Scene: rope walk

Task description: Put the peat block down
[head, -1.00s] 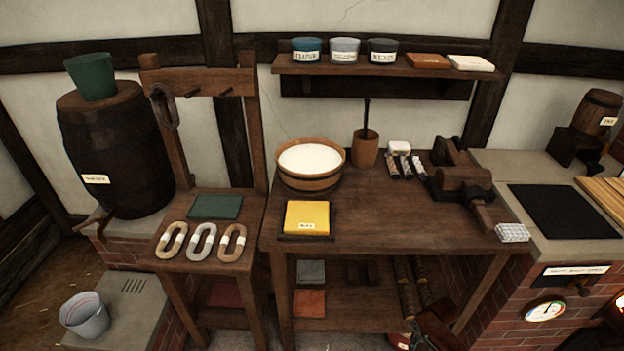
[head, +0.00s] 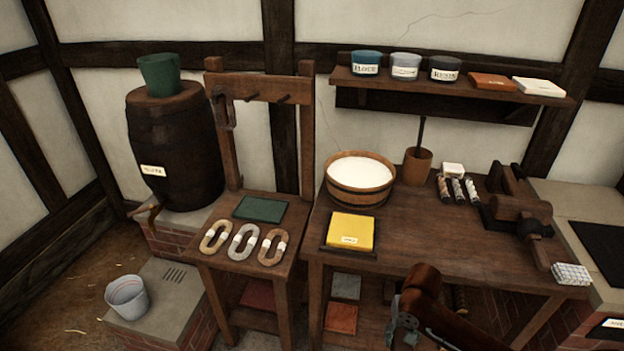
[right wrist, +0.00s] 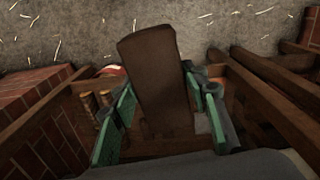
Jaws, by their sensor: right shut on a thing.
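My right gripper (right wrist: 160,88) is shut on the peat block (right wrist: 152,65), a plain dark brown block between its green fingers in the right wrist view. The block stands out beyond the fingertips, above the floor. In the head view the right gripper (head: 400,320) is low at the bottom, in front of the workbench (head: 440,240); I cannot make out the block clearly there. My left gripper is not in view.
The bench carries a white-filled tub (head: 360,180), a yellow wax block (head: 350,231), a mortar (head: 417,166) and a wooden vice (head: 515,205). A side table (head: 215,263) holds several rope rings and a green slab (head: 260,208). A bucket (head: 127,297) stands lower left.

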